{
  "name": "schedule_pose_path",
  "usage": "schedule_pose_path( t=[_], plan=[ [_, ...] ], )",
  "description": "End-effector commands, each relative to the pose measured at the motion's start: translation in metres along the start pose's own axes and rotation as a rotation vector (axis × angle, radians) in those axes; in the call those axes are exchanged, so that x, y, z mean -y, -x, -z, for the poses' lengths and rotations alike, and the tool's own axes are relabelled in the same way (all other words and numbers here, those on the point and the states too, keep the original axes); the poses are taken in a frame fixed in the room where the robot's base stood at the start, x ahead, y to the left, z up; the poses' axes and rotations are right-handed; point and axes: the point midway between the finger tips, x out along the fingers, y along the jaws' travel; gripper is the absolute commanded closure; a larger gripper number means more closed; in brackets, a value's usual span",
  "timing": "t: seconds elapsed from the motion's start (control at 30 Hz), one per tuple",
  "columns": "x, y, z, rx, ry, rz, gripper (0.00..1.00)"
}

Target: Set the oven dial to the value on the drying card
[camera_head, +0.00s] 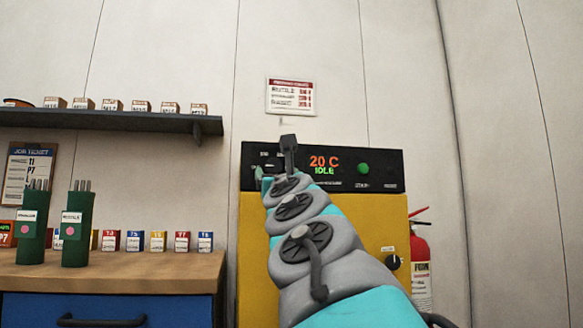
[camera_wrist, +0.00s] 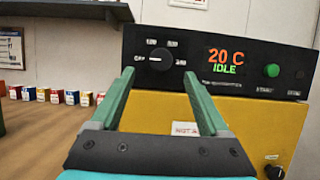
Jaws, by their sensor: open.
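The oven (camera_head: 258,225) is a yellow cabinet with a black control panel (camera_wrist: 285,55). Its dial (camera_wrist: 160,57) is a dark knob with a white mark that seems to point left, with small labels around it. The display (camera_wrist: 225,62) reads 20 C and IDLE. The drying card (camera_head: 292,96) hangs on the wall above the oven, with a red header and several rows with red values, too blurred to read surely. My gripper (camera_wrist: 158,73) is open and empty, its fingers either side of the dial in the wrist view; contact cannot be told.
A green button (camera_head: 364,168) is right of the display. A lower black knob (camera_head: 393,262) is on the cabinet front. A fire extinguisher (camera_head: 421,265) stands at right. Two green canisters (camera_head: 78,230) with rods and several small coloured boxes stand on the bench (camera_head: 150,272), under a shelf (camera_head: 110,121).

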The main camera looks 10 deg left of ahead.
Motion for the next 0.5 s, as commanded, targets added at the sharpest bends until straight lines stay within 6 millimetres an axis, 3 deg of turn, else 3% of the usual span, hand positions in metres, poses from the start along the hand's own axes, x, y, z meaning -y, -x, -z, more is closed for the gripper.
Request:
schedule_pose_path(
  t=[0.3, 0.5],
  plan=[
    [0.0, -0.044, -0.004, -0.002, -0.005, 0.0, 0.21],
    [0.0, -0.062, -0.002, -0.002, -0.005, 0.0, 0.21]
  ],
)
